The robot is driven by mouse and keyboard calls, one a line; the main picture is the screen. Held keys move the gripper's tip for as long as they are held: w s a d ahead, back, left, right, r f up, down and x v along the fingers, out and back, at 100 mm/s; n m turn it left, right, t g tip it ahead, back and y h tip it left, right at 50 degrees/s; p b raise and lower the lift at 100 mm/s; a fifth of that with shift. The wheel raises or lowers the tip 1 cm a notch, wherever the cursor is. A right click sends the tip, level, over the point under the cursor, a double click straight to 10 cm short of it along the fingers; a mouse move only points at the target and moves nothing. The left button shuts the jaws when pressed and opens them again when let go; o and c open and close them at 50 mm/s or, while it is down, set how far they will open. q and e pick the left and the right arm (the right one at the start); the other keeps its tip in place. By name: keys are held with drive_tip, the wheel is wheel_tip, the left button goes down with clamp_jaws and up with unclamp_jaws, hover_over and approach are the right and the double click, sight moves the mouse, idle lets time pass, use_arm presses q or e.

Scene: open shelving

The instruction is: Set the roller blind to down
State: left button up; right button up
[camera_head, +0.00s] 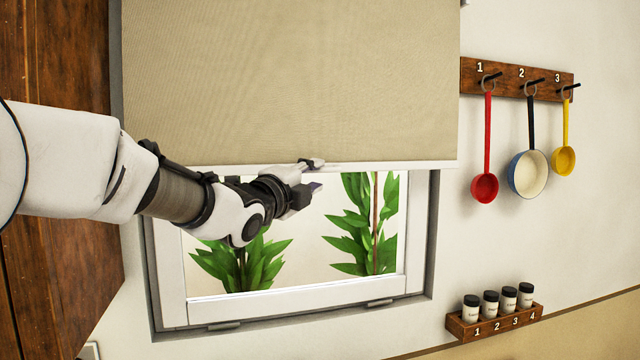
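The beige roller blind (290,80) hangs over the upper part of the window, with a pale bar (400,166) along its bottom edge. The lower part of the window is uncovered. My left gripper (315,175) reaches in from the left at the bottom bar, near its middle. Its two fingers are apart, one overlapping the bar and the other just below it. I cannot tell whether either finger touches the bar. My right gripper is not in view.
A dark wooden panel (65,190) stands at the left. To the right, a wooden rack (508,80) holds red, blue and yellow utensils. Below it, a small wooden holder (497,324) carries several jars. Green plants (362,225) show through the window.

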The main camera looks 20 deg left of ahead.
sight(318, 171)
use_arm(q)
drive_tip(key=shift+w+d+r+p, duration=0.35)
drive_tip(key=shift+w+r, duration=0.25)
drive_tip(key=shift+w, duration=0.3)
drive_tip(key=shift+w+d, duration=0.15)
drive_tip(key=shift+w, duration=0.35)
drive_tip(key=shift+a+f, duration=0.1)
drive_tip(key=shift+a, duration=0.1)
drive_tip(key=shift+d, duration=0.1)
clamp_jaws()
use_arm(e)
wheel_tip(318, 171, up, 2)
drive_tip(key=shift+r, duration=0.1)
